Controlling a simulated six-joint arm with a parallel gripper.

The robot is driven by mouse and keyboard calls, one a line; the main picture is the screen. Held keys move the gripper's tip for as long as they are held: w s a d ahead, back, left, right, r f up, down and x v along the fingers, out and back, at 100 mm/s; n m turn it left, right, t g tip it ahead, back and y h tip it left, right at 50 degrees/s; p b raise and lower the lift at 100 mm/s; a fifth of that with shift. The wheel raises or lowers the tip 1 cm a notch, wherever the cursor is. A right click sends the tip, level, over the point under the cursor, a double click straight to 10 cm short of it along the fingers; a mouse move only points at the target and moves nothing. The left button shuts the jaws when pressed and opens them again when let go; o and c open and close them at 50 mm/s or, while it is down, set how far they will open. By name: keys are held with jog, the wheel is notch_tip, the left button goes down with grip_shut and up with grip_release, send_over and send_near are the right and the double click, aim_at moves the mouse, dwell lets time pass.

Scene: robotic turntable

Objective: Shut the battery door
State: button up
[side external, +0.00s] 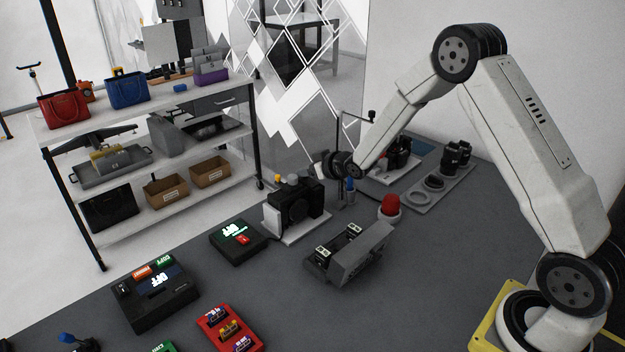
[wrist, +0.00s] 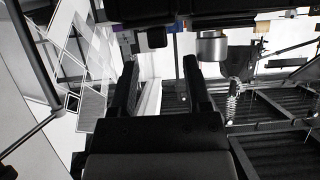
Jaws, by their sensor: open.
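A grey battery box (side external: 318,268) sits on the dark table, right of centre in the side view. Two dark battery-like blocks with pale ends (side external: 323,253) show in it. A grey panel, which looks like the battery door (side external: 364,254), stands raised and tilted along its right side. My gripper (side external: 325,166) is above and behind the box, apart from it, near the camera-like device. In the wrist view my gripper (wrist: 158,68) has its two dark fingers spread with nothing between them. I cannot make out the battery door in the wrist view.
A black camera-like device (side external: 298,202) stands behind the box. A red dome button (side external: 389,206) and a blue-topped upright piece (side external: 350,190) are close by. A black display unit (side external: 238,241) is to the left. The table in front of the box is clear.

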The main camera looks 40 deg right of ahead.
aim_at(301, 178)
jog(key=x, duration=0.4)
jog(key=shift+w, duration=0.1)
jog(key=shift+s+r+t, duration=0.35)
jog(key=shift+r+t, duration=0.1)
jog(key=shift+t, duration=0.6)
jog(key=shift+s+r+t, duration=0.35)
jog(key=shift+r+t, duration=0.15)
jog(key=shift+t, duration=0.55)
jog(key=shift+s+r+t, duration=0.2)
jog(key=shift+s+t, duration=0.05)
jog(key=shift+t, duration=0.35)
jog(key=shift+s, duration=0.2)
jog(key=s, duration=0.4)
jog(key=shift+s+r, duration=0.1)
jog(key=r, duration=0.3)
jog(key=shift+s+r, duration=0.25)
jog(key=shift+r, duration=0.85)
jog(key=shift+a, duration=0.1)
